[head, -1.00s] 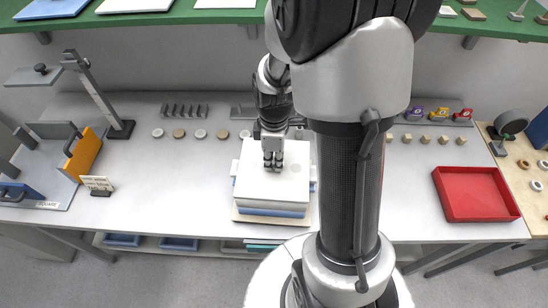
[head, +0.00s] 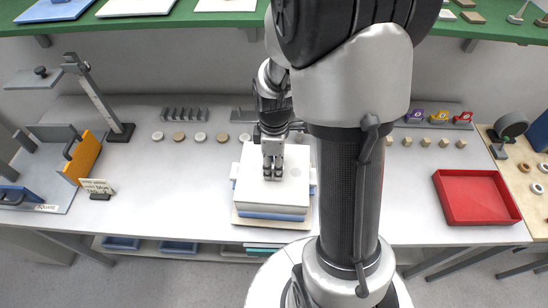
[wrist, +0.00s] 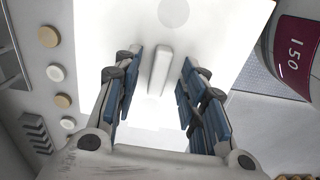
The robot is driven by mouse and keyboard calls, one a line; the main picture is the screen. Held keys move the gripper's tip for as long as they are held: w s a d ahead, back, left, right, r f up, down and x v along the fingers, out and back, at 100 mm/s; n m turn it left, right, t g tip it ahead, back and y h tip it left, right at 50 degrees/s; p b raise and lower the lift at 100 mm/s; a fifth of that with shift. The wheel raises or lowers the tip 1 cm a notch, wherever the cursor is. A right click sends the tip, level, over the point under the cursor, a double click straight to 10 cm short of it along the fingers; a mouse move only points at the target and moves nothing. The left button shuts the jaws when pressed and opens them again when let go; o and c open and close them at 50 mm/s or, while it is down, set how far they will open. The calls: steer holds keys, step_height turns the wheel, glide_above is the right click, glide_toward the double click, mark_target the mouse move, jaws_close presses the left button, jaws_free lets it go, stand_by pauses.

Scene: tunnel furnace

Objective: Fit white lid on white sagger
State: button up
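The white lid (head: 290,192) is a flat square plate, lying on top of the white sagger (head: 235,171), whose side lugs show beneath it. In the wrist view the lid (wrist: 215,40) carries a raised white ridge (wrist: 160,68). My gripper (head: 273,174) is over the lid's middle. In the wrist view its blue-padded fingers (wrist: 158,95) stand on either side of the ridge, apart from it, so it looks open. How closely the lid seats on the sagger is hard to tell; my arm hides part of the right side.
A blue layer (head: 265,216) and a beige board (head: 245,221) lie under the stack. A red tray (head: 475,197) is at the right, an orange-and-grey fixture (head: 85,157) at the left. Several small discs (head: 200,136) lie along the back.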

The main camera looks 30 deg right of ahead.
step_height(320, 180, up, 12)
stand_by(0.4)
steer(key=s+a+r+m+t+b, duration=0.2)
steer(key=s+a+r+m+t, duration=0.2)
steer(key=s+a+m, duration=0.6)
steer(key=s+r, duration=0.2)
steer(key=s, duration=0.1)
steer(key=shift+s+a+m+t+b, duration=0.25)
steer(key=shift+a+m+t+b, duration=0.05)
steer(key=shift+a+b, duration=0.1)
steer(key=shift+c, duration=0.6)
steer(key=shift+d, duration=0.1)
